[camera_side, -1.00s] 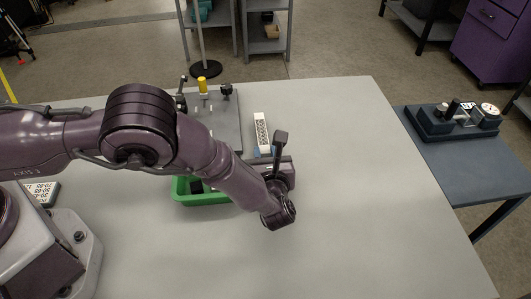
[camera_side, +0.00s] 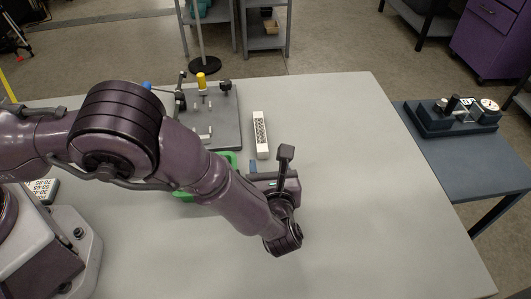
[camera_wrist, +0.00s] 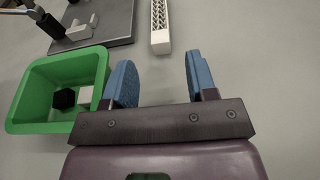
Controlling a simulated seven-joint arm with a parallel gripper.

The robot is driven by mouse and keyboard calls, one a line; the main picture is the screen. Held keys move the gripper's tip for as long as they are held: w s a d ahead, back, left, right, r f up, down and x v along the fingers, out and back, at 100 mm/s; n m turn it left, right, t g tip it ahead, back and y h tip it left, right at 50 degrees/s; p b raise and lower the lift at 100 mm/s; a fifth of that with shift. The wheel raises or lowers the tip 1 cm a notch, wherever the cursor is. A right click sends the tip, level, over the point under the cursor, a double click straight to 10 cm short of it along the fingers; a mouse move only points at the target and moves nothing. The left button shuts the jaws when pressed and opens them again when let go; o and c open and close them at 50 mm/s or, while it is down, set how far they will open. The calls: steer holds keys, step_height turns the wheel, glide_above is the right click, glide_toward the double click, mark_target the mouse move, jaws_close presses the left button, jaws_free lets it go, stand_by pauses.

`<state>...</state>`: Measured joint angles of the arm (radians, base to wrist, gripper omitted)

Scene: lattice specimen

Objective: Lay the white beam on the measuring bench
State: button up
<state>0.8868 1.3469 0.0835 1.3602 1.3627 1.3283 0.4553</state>
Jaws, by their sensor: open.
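The white beam (camera_side: 260,135), with a dark lattice pattern on top, lies flat on the grey table. Its near end shows in the wrist view (camera_wrist: 160,30), ahead of my gripper and roughly in line with the gap. My gripper (camera_wrist: 161,80) has two blue fingers spread apart with nothing between them. In the side view one blue fingertip (camera_side: 253,165) shows short of the beam's near end, and my arm hides the rest. A grey plate with fixtures (camera_side: 228,125) lies left of the beam. I cannot tell for certain whether it is the measuring bench.
A green bin (camera_wrist: 29,103) holding a black piece (camera_wrist: 63,98) and a white block (camera_wrist: 85,95) stands left of my gripper. The plate carries a yellow-topped post (camera_side: 201,80). A side table (camera_side: 470,155) at right holds a dial device (camera_side: 460,115). The table's right part is clear.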

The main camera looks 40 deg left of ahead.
steer(key=v, duration=0.5)
steer(key=shift+s+d, duration=0.15)
steer(key=shift+d, duration=0.05)
steer(key=s+a+r+n+g+h, duration=0.15)
steer(key=a+r+n+g, duration=0.25)
steer(key=a+r+n, duration=0.55)
steer(key=a+r+n+g+h, duration=0.2)
steer(key=a+r+n+g, duration=0.4)
steer(key=r, duration=0.6)
steer(key=s+a+r+n+t+h, duration=0.2)
steer(key=s+a+r+n+h, duration=0.1)
steer(key=s, duration=0.5)
steer(key=s+a+r+n+t+h, duration=0.2)
steer(key=s+a+r+n+h, duration=0.2)
steer(key=s+a+r+n, duration=0.2)
steer(key=shift+s+a+n+t, duration=0.4)
steer(key=shift+s+n, duration=0.85)
steer(key=shift+s, duration=0.45)
steer(key=shift+r, duration=0.1)
